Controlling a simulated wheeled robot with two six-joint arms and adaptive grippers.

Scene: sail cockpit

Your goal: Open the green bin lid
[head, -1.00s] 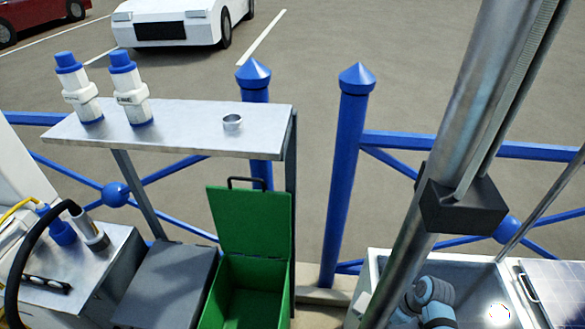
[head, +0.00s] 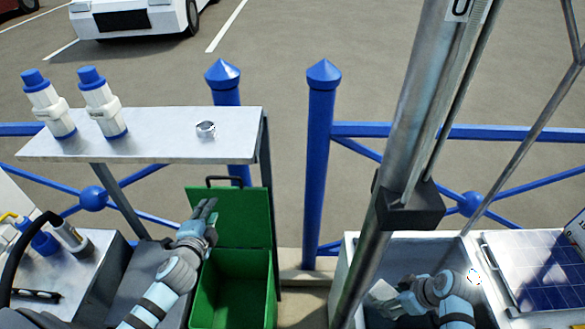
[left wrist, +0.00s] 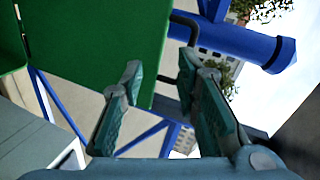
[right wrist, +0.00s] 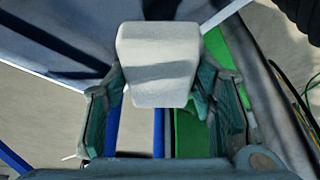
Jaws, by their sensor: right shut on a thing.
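The green bin (head: 235,290) stands below the left shelf. Its lid (head: 245,215) stands raised at the back of the bin, and the inside shows empty. The dark handle (head: 225,180) is at the lid's top edge. My left gripper (head: 208,206) is in front of the lid's left part, its fingers apart with nothing between them. In the left wrist view the lid (left wrist: 90,40) and the handle (left wrist: 185,22) are just beyond the fingers. My right gripper (right wrist: 160,105) is shut on a pale grey block (right wrist: 157,62), above the right-hand basin.
A metal shelf (head: 150,145) with two blue-and-white bottles and a metal ring (head: 206,129) is behind the bin. A metal pole (head: 408,150) stands between the bin and the basin. Blue posts and rails run behind.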

